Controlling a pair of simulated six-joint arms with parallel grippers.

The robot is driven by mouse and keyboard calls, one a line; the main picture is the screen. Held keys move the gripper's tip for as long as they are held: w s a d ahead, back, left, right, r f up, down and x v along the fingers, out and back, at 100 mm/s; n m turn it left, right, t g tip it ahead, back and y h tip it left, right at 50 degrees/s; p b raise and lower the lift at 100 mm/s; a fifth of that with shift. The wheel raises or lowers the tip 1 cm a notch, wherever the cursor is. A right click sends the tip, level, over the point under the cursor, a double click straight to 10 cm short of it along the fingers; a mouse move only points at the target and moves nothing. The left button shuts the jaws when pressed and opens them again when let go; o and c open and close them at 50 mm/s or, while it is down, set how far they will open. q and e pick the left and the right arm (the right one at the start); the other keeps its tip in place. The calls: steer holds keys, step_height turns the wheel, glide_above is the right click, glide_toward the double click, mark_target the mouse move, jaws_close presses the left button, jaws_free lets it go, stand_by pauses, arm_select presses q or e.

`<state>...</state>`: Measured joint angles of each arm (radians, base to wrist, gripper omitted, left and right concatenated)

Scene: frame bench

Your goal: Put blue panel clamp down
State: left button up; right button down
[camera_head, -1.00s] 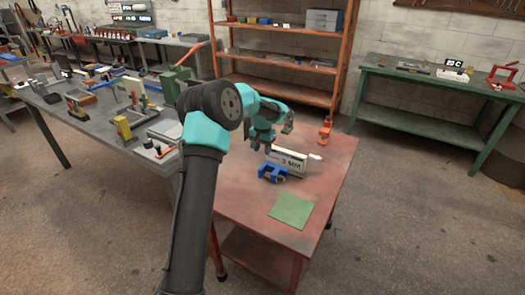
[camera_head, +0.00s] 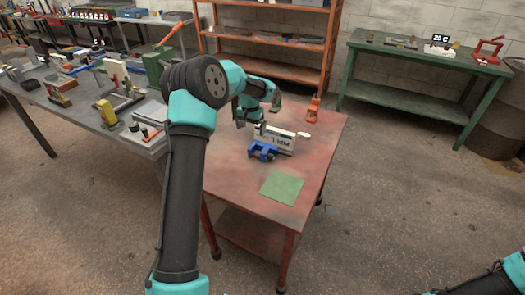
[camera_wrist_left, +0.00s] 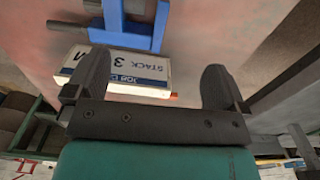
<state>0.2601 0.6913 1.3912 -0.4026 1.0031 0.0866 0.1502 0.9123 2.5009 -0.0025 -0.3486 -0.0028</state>
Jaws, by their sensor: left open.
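The clamp also shows at the top of the left wrist view (camera_wrist_left: 133,34), beyond the fingers. My left gripper (camera_head: 246,121) is above the table, behind and left of the clamp. In the left wrist view its two fingers (camera_wrist_left: 155,78) are wide apart, with the white sign seen beyond them and nothing held. A green square mat (camera_head: 282,187) lies nearer the table's front. My right gripper is out of view.
The red table (camera_head: 235,178) is bare around the mat and at its left front. An orange tool (camera_head: 313,107) stands at its back right corner. A grey bench (camera_head: 75,115) with several fixtures is at left; a green bench (camera_head: 410,65) is at back right.

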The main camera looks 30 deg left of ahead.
arm_select(q)
step_height(320, 180, up, 6)
steer(key=n, duration=1.8)
glide_above(264, 148)
steer(key=shift+r, duration=0.15)
step_height(264, 148, down, 12)
steer(key=shift+f, duration=0.15)
steer(key=shift+f, duration=0.1)
steer(key=shift+f, duration=2.5)
